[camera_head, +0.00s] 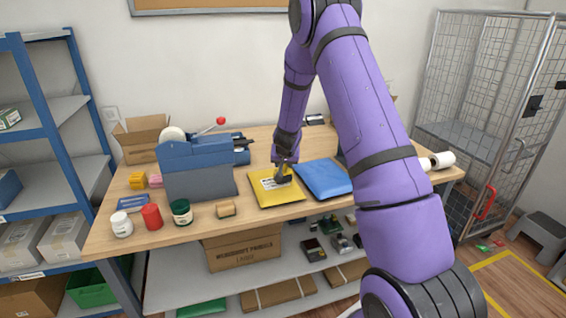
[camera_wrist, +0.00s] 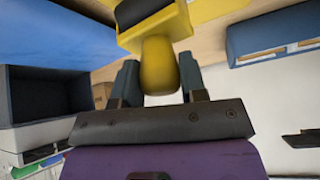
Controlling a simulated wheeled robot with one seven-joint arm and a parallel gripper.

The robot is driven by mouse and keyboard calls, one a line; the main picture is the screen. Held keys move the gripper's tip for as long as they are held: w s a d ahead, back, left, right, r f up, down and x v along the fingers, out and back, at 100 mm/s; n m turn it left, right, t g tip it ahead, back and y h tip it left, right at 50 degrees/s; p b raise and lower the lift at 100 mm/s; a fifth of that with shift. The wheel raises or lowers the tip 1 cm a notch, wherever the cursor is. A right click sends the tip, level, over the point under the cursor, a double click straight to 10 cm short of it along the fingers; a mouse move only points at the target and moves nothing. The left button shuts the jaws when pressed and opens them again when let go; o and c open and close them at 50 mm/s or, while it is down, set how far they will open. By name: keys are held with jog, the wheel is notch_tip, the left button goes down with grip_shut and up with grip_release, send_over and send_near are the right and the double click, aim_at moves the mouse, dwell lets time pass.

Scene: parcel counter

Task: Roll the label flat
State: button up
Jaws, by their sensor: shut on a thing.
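A yellow mailer (camera_head: 262,198) lies flat on the wooden counter (camera_head: 238,237). A white label (camera_head: 269,184) shows on it, partly hidden by my gripper and the tool. My gripper (camera_head: 287,161) is above the mailer, pointing down. In the wrist view my gripper (camera_wrist: 158,85) is shut on the yellow handle of a hand roller (camera_wrist: 158,66). The roller's dark drum (camera_wrist: 143,10) is at the top of that view, near the yellow mailer (camera_wrist: 215,8). I cannot tell whether the drum touches the label.
A blue mailer (camera_head: 322,178) lies close to the right of the yellow one. A blue-grey machine (camera_head: 200,175) with a red-knobbed lever stands to the left. White rolls (camera_head: 441,160) lie at the right end.

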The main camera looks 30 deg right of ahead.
jog(key=shift+s+f, duration=0.15)
jog(key=shift+s, duration=0.05)
jog(key=shift+s+a, duration=0.2)
jog(key=shift+s, duration=0.55)
notch_tip(320, 180, up, 6)
dwell(0.5)
dwell(0.4)
